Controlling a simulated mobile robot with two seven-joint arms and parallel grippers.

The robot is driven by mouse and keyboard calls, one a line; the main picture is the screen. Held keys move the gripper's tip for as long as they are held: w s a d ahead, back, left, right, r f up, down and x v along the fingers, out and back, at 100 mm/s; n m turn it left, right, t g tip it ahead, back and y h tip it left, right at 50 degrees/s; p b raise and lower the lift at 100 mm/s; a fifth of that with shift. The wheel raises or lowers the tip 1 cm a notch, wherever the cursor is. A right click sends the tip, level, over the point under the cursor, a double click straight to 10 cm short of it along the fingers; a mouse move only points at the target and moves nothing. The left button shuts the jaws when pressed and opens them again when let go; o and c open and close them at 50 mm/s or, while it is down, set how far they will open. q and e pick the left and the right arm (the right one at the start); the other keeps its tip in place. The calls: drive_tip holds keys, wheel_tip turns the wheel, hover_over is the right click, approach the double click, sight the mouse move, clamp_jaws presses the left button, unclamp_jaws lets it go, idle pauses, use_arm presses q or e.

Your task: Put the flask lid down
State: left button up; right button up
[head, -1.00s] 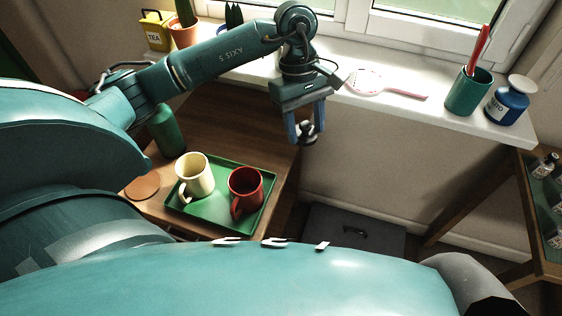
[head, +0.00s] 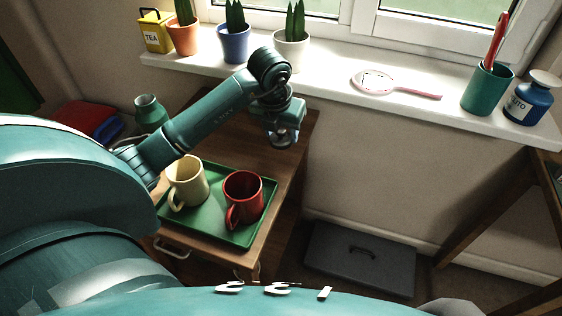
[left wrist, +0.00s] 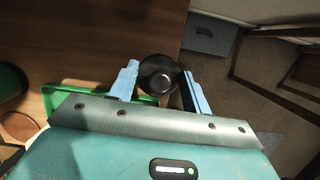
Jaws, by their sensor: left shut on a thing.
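The flask lid is a small dark round piece, seen in the left wrist view (left wrist: 160,75) between the fingers and in the head view (head: 281,142) below the gripper. My left gripper (head: 281,136) is shut on it and holds it near the right edge of the wooden cabinet top (head: 222,137). In the left wrist view the lid overlaps that edge; I cannot tell its height. The green flask (head: 149,112) stands at the cabinet's back left, behind my left arm. My right gripper is not in view.
A green tray (head: 262,213) on the cabinet bears a cream mug (head: 188,181) and a red mug (head: 243,196). The cabinet top behind the tray looks clear. The windowsill (head: 335,92) holds potted plants, a pink-handled paddle-like thing (head: 375,83) and a teal cup (head: 487,89).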

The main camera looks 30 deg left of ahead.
sight(282, 162)
use_arm(q)
wheel_tip(282, 162, down, 8)
drive_tip(key=shift+r+b, duration=0.1)
drive_tip(key=shift+b, duration=0.35)
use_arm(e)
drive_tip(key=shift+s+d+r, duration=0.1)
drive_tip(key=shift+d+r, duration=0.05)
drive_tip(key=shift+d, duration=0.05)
use_arm(q)
drive_tip(key=o, duration=0.9)
drive_tip(key=shift+o, duration=0.2)
